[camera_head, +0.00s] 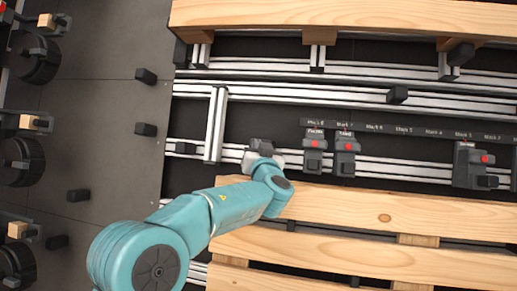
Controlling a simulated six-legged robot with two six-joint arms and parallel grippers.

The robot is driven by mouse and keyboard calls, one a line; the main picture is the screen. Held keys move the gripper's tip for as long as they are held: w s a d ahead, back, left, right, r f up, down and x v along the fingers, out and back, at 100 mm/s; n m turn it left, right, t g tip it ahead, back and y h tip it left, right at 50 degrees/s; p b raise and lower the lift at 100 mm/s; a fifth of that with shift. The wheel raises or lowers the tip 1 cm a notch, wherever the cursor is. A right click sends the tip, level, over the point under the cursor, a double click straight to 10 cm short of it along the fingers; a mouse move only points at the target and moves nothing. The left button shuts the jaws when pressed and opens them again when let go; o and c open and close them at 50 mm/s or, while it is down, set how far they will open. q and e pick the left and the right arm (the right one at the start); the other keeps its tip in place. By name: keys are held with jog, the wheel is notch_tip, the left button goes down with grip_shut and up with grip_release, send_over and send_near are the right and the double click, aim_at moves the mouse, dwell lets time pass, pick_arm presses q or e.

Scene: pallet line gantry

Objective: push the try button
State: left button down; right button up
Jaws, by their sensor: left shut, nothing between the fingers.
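Three small grey units with red buttons are fixed along the metal rails: one at the left (314,144), one just right of it (346,147), and one further right (484,159). The lettering on their small plates is too small to read surely, so I cannot tell which is the try button. My left gripper (262,152) is shut and empty, over the rail to the left of the leftmost unit and apart from it. Its fingertips are small and partly hidden by the wrist. My right gripper is not in view.
A label strip (400,128) runs above the units. Wooden pallet slats lie below (385,217) and at the top (350,18). An upright metal profile (215,125) stands left of my gripper.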

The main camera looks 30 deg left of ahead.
pick_arm(q)
jog(key=shift+w+a+b, duration=0.1)
jog(key=shift+a+b, duration=0.05)
jog(key=shift+b, duration=0.45)
dwell(0.9)
dwell(0.4)
jog(key=shift+f+b, duration=0.25)
jog(key=shift+b, duration=0.7)
jog(key=shift+r, duration=0.1)
